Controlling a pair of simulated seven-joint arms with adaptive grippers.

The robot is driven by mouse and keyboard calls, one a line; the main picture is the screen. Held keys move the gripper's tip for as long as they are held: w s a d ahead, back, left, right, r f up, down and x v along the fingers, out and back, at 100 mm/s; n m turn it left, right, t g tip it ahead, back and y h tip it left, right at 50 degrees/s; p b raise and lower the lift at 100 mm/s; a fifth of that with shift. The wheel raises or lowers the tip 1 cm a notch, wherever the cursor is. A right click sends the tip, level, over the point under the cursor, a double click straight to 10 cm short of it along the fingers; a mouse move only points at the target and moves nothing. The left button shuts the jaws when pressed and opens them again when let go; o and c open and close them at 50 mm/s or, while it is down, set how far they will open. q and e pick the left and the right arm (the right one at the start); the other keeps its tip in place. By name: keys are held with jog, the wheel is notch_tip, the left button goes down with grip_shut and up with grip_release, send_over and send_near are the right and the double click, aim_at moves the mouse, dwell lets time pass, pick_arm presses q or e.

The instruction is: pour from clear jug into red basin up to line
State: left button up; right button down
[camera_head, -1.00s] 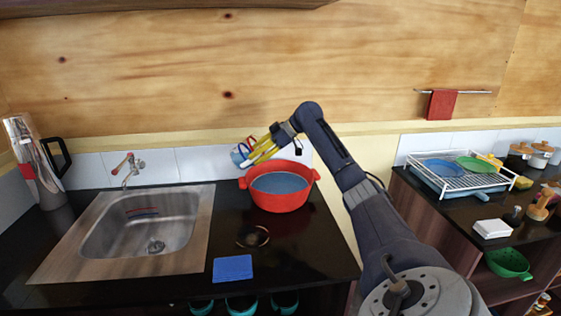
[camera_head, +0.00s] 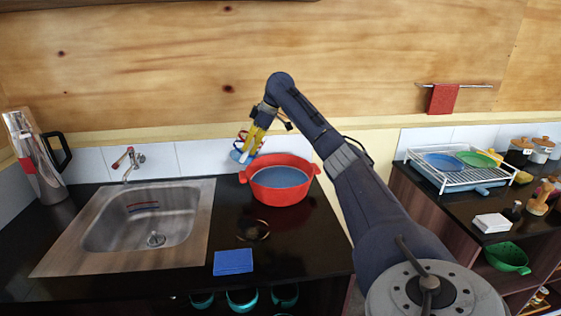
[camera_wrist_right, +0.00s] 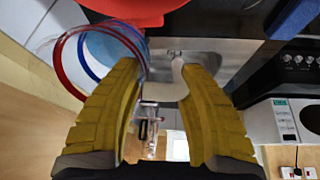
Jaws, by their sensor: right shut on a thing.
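The red basin (camera_head: 281,194) stands on the black counter right of the sink and holds blue liquid (camera_head: 280,177). It also shows at the top edge of the right wrist view (camera_wrist_right: 130,8). My right gripper (camera_head: 251,140) is just behind and left of the basin, its yellow fingers pointing down. It is shut on the clear jug (camera_head: 239,156), which is small and partly hidden by the fingers. In the right wrist view the jug's red and blue rings (camera_wrist_right: 66,62) show beside the left finger. I cannot make out the line or how much the jug holds. My left gripper is not in view.
The sink (camera_head: 145,225) with its tap lies left of the basin. A blue cloth-like square (camera_head: 233,262) lies at the counter's front. A metal pitcher (camera_head: 38,165) stands at far left. A dish rack (camera_head: 465,180) is on the right counter.

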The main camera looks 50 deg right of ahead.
jog(key=shift+w+a+f+g+h+p, duration=0.3)
jog(key=shift+w+a+g+h+p, duration=0.4)
jog(key=shift+w+g+h+p, duration=0.25)
jog(key=shift+w+a+f+g+h+p, duration=0.25)
jog(key=shift+w+a+g+h+p, duration=0.45)
jog(key=shift+g+h, duration=0.35)
notch_tip(320, 180, up, 7)
jog(key=shift+g, duration=0.3)
